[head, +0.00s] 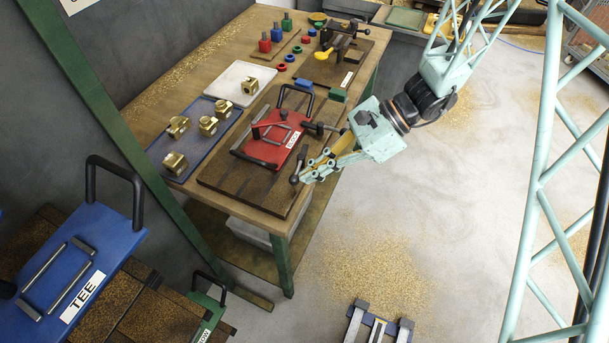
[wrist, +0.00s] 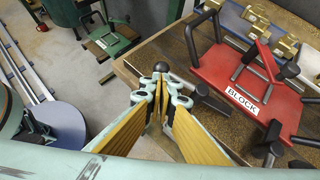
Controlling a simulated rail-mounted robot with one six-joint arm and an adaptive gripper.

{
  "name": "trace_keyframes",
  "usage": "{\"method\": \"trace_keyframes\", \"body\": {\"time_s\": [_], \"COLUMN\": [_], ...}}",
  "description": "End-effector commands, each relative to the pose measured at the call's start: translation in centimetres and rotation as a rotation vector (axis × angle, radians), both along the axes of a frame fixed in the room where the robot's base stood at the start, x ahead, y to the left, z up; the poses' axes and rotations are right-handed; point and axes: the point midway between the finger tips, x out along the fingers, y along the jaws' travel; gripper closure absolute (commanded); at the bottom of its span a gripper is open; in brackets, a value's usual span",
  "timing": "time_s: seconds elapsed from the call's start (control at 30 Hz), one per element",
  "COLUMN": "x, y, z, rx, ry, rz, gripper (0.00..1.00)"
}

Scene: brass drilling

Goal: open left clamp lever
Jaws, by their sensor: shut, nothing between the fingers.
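The red fixture plate labelled BLOCK (head: 277,133) lies on a dark base board on the bench and also shows in the wrist view (wrist: 235,72). Two black clamps stand at its right side. The left clamp lever (head: 300,160) has a dark ball knob, which shows just beyond my fingertips in the wrist view (wrist: 161,67). The other clamp (head: 318,128) is farther back, at lower right in the wrist view (wrist: 268,150). My gripper (head: 305,178) is shut and empty, fingertips close beside the knob. I cannot tell whether they touch it.
A blue tray with several brass parts (head: 193,158) and a pale tray (head: 243,78) lie left of the fixture. A vise (head: 345,40) stands farther back. Open floor (head: 400,200) lies right of the bench.

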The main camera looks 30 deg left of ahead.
Motion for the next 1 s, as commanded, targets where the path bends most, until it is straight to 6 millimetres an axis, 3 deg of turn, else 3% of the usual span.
{"method": "trace_keyframes", "body": {"time_s": [0.63, 1.0], "x": [-0.7, -0.2], "y": [0.7, -0.5], "z": [0.0, -0.3], "rx": [0.0, 0.0], "ry": [0.001, 0.0], "rz": [-0.007, -0.006], "gripper": [1.0, 1.0]}}
